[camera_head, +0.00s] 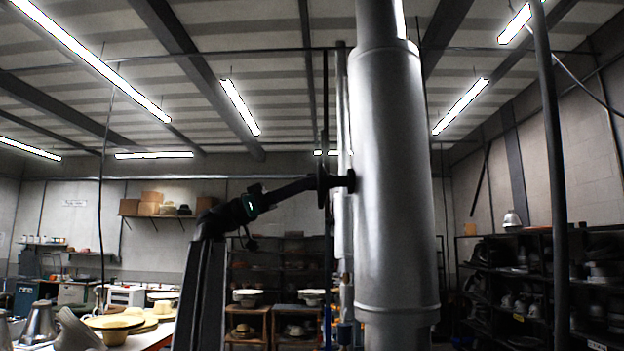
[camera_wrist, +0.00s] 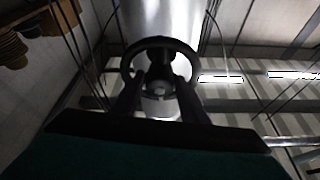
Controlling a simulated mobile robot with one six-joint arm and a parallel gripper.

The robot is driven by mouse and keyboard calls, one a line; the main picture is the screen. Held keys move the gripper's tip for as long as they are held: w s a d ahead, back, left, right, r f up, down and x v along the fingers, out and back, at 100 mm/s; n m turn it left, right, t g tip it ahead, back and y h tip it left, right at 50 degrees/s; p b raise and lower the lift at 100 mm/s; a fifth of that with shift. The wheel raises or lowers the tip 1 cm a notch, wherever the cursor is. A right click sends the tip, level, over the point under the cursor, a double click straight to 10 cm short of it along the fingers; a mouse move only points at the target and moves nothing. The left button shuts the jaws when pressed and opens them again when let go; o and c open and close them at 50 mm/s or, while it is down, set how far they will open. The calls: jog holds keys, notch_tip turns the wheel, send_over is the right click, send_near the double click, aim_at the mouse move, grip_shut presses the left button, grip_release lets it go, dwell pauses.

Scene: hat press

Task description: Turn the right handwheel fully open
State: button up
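A dark handwheel (camera_head: 322,172) shows nearly edge-on in the head view, on the left side of a large grey vertical cylinder (camera_head: 390,190). In the wrist view the handwheel (camera_wrist: 161,41) is a dark ring seen face-on in front of the cylinder (camera_wrist: 165,20), with a hub (camera_wrist: 159,89) in its middle. My gripper (camera_head: 310,183) is at the wheel in the head view. In the wrist view my gripper's (camera_wrist: 158,82) two dark fingers stand apart, reaching to the wheel with the hub between them. Whether the fingertips touch the rim or spokes I cannot tell.
Thin vertical pipes stand beside the cylinder, and a dark post (camera_head: 553,170) rises at the right. A table with hats (camera_head: 115,321) is at lower left. Dark shelves (camera_head: 510,285) stand at the right, and small wooden stands (camera_head: 246,312) behind my arm.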

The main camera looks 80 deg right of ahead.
jog(key=shift+s+r, duration=0.2)
jog(key=shift+s, duration=0.25)
